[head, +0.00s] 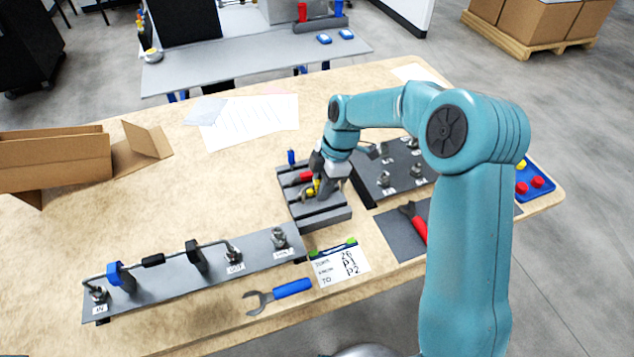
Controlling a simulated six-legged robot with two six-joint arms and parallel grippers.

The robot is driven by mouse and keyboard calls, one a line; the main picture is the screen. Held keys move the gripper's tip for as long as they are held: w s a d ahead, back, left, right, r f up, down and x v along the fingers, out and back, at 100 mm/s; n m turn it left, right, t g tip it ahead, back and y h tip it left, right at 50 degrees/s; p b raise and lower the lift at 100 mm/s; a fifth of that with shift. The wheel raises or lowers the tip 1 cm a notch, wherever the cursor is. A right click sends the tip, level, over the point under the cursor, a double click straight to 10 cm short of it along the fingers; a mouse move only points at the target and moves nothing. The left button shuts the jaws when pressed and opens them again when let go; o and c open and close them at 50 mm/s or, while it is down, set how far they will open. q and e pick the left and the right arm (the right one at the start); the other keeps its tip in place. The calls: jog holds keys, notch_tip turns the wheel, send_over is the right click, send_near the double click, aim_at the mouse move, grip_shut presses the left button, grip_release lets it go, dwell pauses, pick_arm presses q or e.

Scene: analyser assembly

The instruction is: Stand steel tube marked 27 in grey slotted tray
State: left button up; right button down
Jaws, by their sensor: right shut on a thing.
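The grey slotted tray (323,219) lies near the middle of the wooden table. A blue-topped piece (291,157) stands at its back left, and a red piece (300,178) and a yellow piece (316,187) show in it. My right gripper (325,188) points down low over the tray, shut on what seems to be the steel tube. The tube is mostly hidden by the gripper, and no marking 27 can be read. I cannot tell whether it touches a slot. My left gripper is not in view.
A panel (170,295) with a bent tube and fittings lies front left. A blue-handled wrench (290,288) and a card (340,265) lie in front of the tray. A dark plate with fittings (375,185) is close on the right. Left of the tray is clear.

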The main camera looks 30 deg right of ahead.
aim_at(321, 204)
notch_tip(321, 204, down, 5)
jog(key=b, duration=0.3)
jog(key=shift+a+f, duration=0.1)
jog(key=shift+f+b, duration=0.25)
jog(key=shift+b, duration=0.5)
dwell(1.1)
dwell(0.4)
jog(key=shift+f+b, duration=0.7)
jog(key=shift+f, duration=0.1)
jog(key=c, duration=0.9)
grip_release()
